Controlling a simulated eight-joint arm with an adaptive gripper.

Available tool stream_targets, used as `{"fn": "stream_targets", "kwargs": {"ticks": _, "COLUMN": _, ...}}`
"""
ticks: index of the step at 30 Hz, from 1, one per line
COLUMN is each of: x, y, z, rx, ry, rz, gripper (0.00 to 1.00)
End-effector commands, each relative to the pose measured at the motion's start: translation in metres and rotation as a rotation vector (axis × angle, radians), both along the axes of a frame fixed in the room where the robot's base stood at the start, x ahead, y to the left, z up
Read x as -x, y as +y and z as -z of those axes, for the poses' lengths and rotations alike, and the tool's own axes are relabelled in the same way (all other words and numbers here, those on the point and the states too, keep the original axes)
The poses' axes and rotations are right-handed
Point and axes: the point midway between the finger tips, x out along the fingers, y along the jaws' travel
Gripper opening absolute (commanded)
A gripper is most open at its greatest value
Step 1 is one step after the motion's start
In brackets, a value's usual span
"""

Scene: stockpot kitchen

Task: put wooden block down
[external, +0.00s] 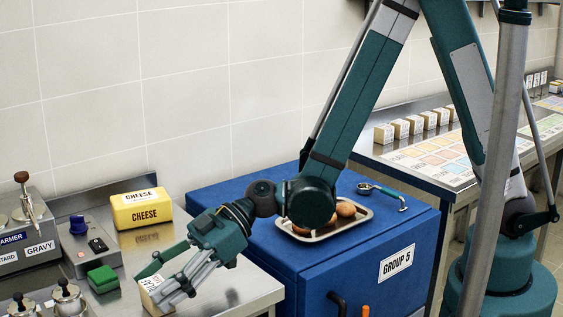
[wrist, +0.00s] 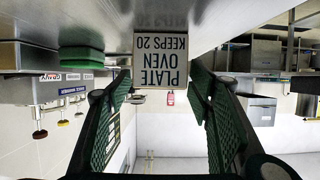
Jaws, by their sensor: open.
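The wooden block (external: 152,299) is at the front of the steel counter, its pale wood partly hidden by my fingers in the external view. In the wrist view the fingertips (wrist: 159,84) show gaps beside the label.
A green block (external: 103,279) lies left of the block, near a grey switch box (external: 88,246). A yellow cheese box (external: 141,210) stands behind. Metal-lidded pots (external: 68,296) are at the front left. A blue cabinet (external: 225,200) with a tray (external: 366,213) of round brown items is to the right.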

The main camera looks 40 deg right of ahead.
Motion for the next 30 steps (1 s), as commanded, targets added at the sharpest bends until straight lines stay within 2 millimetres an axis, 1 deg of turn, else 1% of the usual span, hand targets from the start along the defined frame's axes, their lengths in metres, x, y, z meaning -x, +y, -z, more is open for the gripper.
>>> {"fn": "stream_targets", "kwargs": {"ticks": 5, "x": 0.0, "y": 0.0, "z": -0.004, "rx": 0.0, "ry": 0.0, "rz": 0.0, "gripper": 0.52}}
{"fn": "stream_targets", "kwargs": {"ticks": 8, "x": -0.001, "y": -0.009, "z": -0.007, "rx": 0.0, "ry": -0.001, "rz": 0.002, "gripper": 0.52}}
{"fn": "stream_targets", "kwargs": {"ticks": 14, "x": -0.001, "y": -0.033, "z": -0.017, "rx": 0.001, "ry": 0.0, "rz": 0.002, "gripper": 0.52}}
{"fn": "stream_targets", "kwargs": {"ticks": 24, "x": 0.0, "y": -0.083, "z": -0.038, "rx": 0.001, "ry": -0.001, "rz": 0.002, "gripper": 0.52}}
{"fn": "stream_targets", "kwargs": {"ticks": 30, "x": 0.0, "y": -0.102, "z": -0.046, "rx": 0.0, "ry": 0.001, "rz": 0.001, "gripper": 0.52}}
